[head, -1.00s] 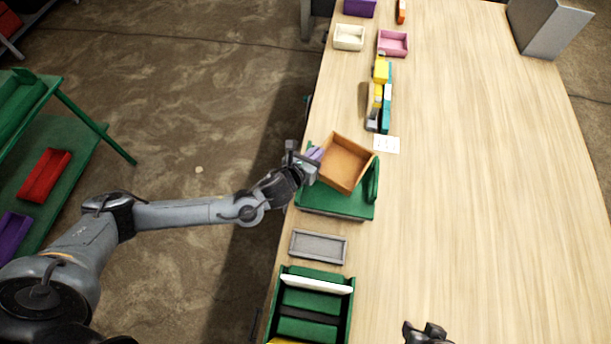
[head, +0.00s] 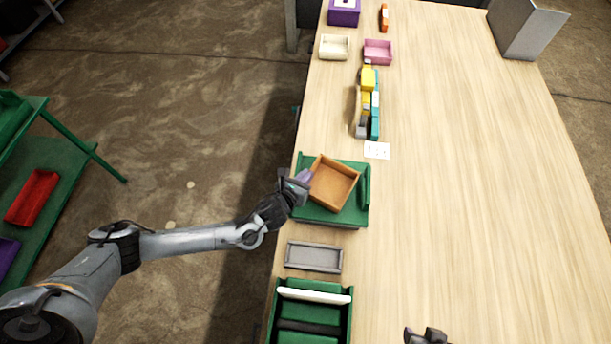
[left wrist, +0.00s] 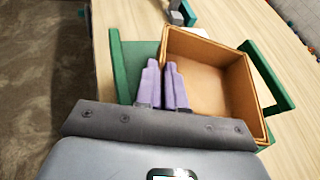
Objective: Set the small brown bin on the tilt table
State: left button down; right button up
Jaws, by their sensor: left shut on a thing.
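The small brown bin (head: 333,184) is an open orange-brown box, turned at an angle, over the green tilt table (head: 347,216) at the table's left edge. My left gripper (head: 301,179) is at the bin's left wall. In the left wrist view its purple fingertips (left wrist: 164,84) are close together on the wall of the bin (left wrist: 215,80), with the green tilt table (left wrist: 132,66) around and below. I cannot tell whether the bin's base touches the tilt table. My right gripper (head: 425,336) shows only partly at the bottom edge.
A grey tray (head: 314,257) and a green divided rack (head: 310,312) lie nearer. A white card (head: 377,150) and a row of coloured blocks (head: 368,103) are just beyond. White (head: 334,47) and pink (head: 378,51) bins stand farther.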

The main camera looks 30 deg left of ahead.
pick_arm(q)
jog(key=c, duration=1.2)
grip_release()
jog(key=shift+c, duration=0.2)
jog(key=d+v, duration=0.1)
jog(key=v, duration=1)
jog(key=s+d+r+n+g, duration=0.2)
jog(key=s+d+n+g, duration=0.4)
jog(key=n, duration=1)
jog(key=s+a+n+g, duration=0.2)
jog(key=s+a+n, duration=0.2)
jog(key=s+n, duration=0.2)
jog(key=s+a+r+n+g+y, duration=0.1)
jog(key=s+a+n+g, duration=0.1)
jog(key=s+n, duration=0.4)
jog(key=a+n, duration=0.1)
jog(key=n, duration=0.4)
jog(key=shift+s+a+r+n+p, duration=0.25)
jog(key=shift+s+a+n+p, duration=0.05)
jog(key=shift+a+p, duration=0.1)
